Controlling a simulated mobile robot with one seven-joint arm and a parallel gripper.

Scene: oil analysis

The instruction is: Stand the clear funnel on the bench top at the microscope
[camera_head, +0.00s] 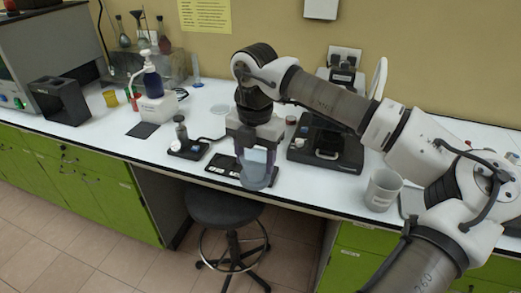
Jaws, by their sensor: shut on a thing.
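My gripper (255,150) points down over the front part of the white bench top (297,188). It is shut on a clear, bluish funnel (258,176). The funnel hangs roughly upright between the fingers, near the bench's front edge; I cannot tell whether its lower end touches anything. The microscope (326,158) seems to be the black device to the right of my gripper, its upper part partly hidden behind my arm. A dark flat tray or slide holder (222,168) lies just left of the funnel.
A whitish beaker (383,190) stands at the right, near the front edge. A small dark scale-like device (187,149) and a pump bottle (152,85) stand to the left. A black box (60,100) is farther left. A stool (224,207) stands below the bench.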

